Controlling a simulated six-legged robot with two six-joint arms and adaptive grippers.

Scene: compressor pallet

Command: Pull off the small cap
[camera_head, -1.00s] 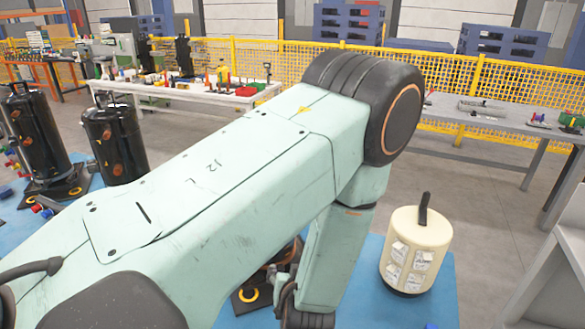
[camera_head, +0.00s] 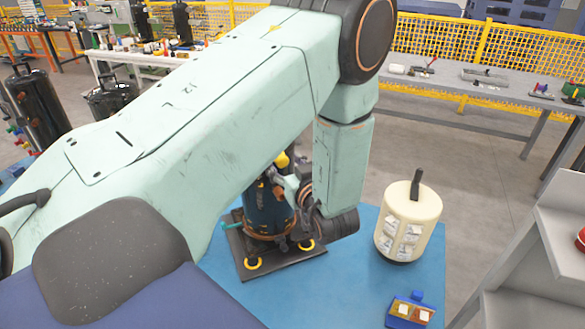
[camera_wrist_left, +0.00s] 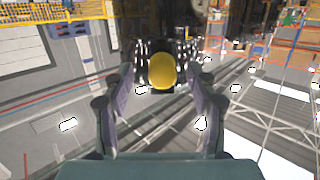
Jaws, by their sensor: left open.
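A yellow rounded cap (camera_head: 281,160) shows near the top of a dark compressor (camera_head: 264,212), partly hidden by my left arm. My left gripper (camera_head: 273,178) is beside the compressor's upper part, just below the cap in the picture, and its fingers are hard to make out there. In the left wrist view my left gripper (camera_wrist_left: 161,82) is open, with one finger on each side of the yellow cap (camera_wrist_left: 162,71). I cannot tell whether a finger touches it. My right gripper is not in view.
The compressor stands on a dark base plate (camera_head: 290,262) on a blue pallet (camera_head: 350,285). A cream tank (camera_head: 408,222) with a black handle and a small blue tray (camera_head: 410,312) are to its right. More black compressors (camera_head: 38,100) stand at left. A grey workbench (camera_head: 480,95) is behind.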

